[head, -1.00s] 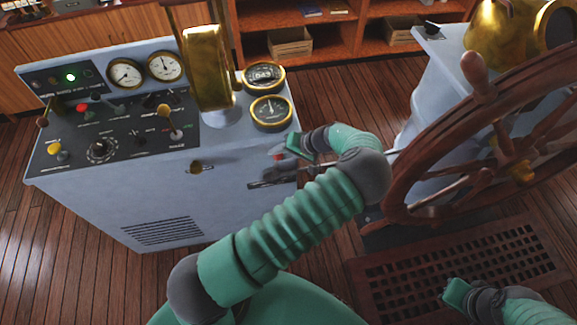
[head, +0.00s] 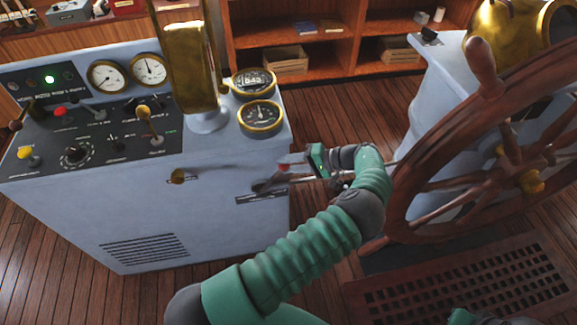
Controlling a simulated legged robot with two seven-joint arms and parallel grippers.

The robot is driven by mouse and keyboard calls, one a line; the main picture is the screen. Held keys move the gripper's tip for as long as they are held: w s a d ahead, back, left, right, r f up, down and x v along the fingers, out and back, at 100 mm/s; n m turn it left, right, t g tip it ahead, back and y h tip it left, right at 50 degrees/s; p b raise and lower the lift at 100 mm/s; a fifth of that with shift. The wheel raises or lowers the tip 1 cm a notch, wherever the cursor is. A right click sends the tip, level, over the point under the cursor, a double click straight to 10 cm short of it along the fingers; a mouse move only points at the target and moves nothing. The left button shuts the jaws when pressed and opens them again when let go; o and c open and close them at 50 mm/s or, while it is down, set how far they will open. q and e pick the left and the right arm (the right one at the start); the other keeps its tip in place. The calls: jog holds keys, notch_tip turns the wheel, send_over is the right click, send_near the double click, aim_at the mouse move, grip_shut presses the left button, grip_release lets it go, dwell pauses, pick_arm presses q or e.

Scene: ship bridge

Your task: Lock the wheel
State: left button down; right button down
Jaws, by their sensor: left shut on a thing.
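The wooden ship's wheel (head: 402,150) stands at the right, in front of a pale blue pedestal. A metal lever with a red part (head: 284,165) sticks out from the right side of the pale blue console, above a dark slotted plate (head: 262,197). My left gripper (head: 300,165) is at this lever, between the console and the wheel, and is shut on it. The fingertips are small and partly hidden. Only a green bit of my right arm shows at the bottom edge; its jaws cannot be made out.
The console (head: 60,205) carries switches, gauges and a brass column (head: 188,65). A brass knob (head: 177,176) is on its front. A wooden floor grate (head: 440,290) lies below the wheel. Shelves (head: 290,30) stand at the back. Plank floor is clear between console and pedestal.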

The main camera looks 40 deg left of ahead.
pick_arm(q)
jog(key=shift+d+f, duration=0.1)
jog(key=shift+f, duration=0.15)
jog(key=c, duration=1.3)
grip_release()
jog(key=shift+c, duration=0.2)
jog(key=o, duration=0.3)
jog(key=shift+w, duration=0.1)
jog(key=shift+o, duration=0.2)
jog(key=b+v, duration=0.1)
jog(key=v, duration=0.6)
jog(key=shift+d, duration=0.15)
jog(key=shift+w, duration=0.15)
